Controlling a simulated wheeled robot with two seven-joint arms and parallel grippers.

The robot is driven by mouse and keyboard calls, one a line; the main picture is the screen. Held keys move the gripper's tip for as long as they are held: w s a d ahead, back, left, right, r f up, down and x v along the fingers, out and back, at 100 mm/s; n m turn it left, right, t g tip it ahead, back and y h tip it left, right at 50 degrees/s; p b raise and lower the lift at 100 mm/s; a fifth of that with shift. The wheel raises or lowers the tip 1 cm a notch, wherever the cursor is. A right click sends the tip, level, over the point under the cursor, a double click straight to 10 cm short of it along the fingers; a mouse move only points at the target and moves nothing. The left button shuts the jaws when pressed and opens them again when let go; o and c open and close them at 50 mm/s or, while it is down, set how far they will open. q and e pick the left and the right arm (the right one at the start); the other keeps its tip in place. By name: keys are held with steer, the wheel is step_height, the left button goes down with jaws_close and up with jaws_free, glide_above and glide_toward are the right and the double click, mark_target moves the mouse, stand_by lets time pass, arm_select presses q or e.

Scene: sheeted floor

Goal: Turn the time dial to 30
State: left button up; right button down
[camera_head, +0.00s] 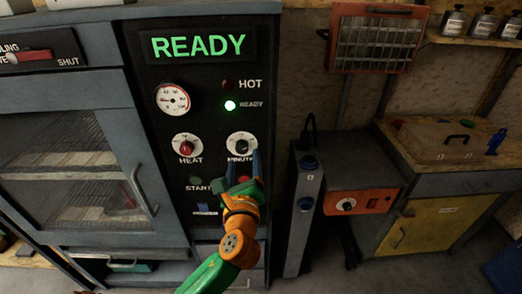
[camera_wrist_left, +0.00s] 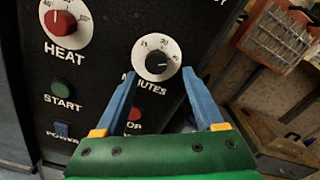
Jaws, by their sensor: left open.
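The time dial (camera_head: 241,145), labelled MINUTES, is a black knob on a round white scale on the black control panel. It also shows in the left wrist view (camera_wrist_left: 156,63), where the scale numbers are too small to read surely. My left gripper (camera_head: 243,166) is open, with its two blue fingers pointing at the panel just below the dial in the head view. In the left wrist view the fingertips (camera_wrist_left: 159,73) lie either side of the dial's lower half, with nothing between them. I cannot tell whether they touch the panel. My right gripper is not in view.
The red HEAT knob (camera_head: 187,146) is left of the dial. The green START button (camera_wrist_left: 62,88) and a red button (camera_wrist_left: 134,114) are below. A green READY display (camera_head: 198,45) and lit ready lamp (camera_head: 230,105) are above. A grey post (camera_head: 304,210) stands right of the panel.

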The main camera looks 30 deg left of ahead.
mark_target(241, 150)
arm_select(q)
steer(key=x, duration=0.3)
steer(key=a+x, duration=0.1)
steer(key=shift+a+f, duration=0.15)
steer(key=shift+w, duration=0.1)
steer(key=shift+d, duration=0.4)
steer(key=shift+c, duration=0.3)
steer(key=shift+a, duration=0.1)
jaws_close()
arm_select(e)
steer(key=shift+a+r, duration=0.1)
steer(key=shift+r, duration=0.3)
arm_select(q)
steer(key=shift+n, duration=0.3)
steer(key=n, duration=1.1)
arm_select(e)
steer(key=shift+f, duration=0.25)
arm_select(q)
steer(key=shift+n, duration=0.3)
